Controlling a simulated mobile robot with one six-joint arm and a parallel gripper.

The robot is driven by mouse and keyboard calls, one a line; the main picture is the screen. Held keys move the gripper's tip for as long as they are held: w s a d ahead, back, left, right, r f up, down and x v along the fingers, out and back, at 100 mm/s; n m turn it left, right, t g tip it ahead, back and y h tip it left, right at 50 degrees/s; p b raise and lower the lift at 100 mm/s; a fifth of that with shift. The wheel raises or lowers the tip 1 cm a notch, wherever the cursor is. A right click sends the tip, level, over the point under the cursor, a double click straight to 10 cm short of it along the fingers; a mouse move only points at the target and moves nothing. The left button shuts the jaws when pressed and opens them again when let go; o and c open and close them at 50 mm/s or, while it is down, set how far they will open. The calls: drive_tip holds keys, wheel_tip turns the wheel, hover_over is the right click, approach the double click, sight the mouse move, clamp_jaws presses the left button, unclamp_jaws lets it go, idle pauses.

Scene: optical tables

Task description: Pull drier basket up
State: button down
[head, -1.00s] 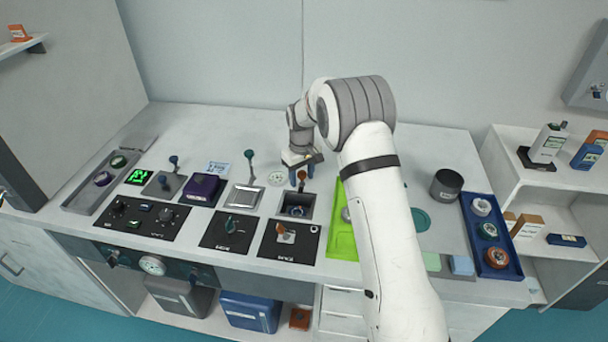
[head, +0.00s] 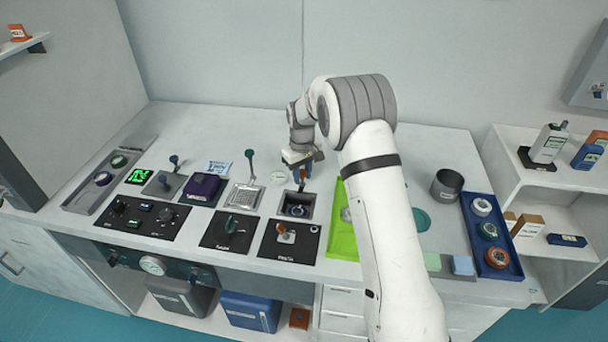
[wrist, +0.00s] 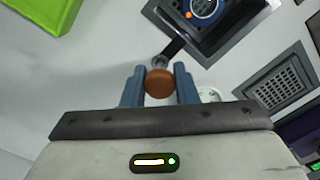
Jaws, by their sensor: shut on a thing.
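The drier is a dark square well (head: 297,205) in the worktop, with a round blue-rimmed part inside. It also shows in the wrist view (wrist: 203,12), beyond my fingers. A lever with an orange-brown knob stands at its back edge. In the wrist view the knob (wrist: 159,83) sits between the two blue fingers, with its grey shaft running toward the well. My gripper (head: 302,177) is shut on this knob, just behind the well. I cannot tell how high the basket sits.
A lever with a teal knob (head: 249,154) stands to the left, behind a mesh-topped square well (head: 244,196). A green tray (head: 341,236) lies close on the right, partly behind my arm. A dark cup (head: 446,185) and a blue tray (head: 504,264) stand farther right.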

wheel_tip(320, 180, up, 6)
drive_tip(key=shift+r+p, duration=0.1)
drive_tip(key=shift+p, duration=0.55)
drive_tip(key=c, duration=1.6)
unclamp_jaws()
drive_tip(key=shift+w, duration=0.1)
drive_tip(key=o, duration=0.3)
drive_tip(key=shift+o, duration=0.8)
wheel_tip(320, 180, up, 8)
drive_tip(key=b, duration=0.1)
drive_tip(key=shift+f, duration=0.2)
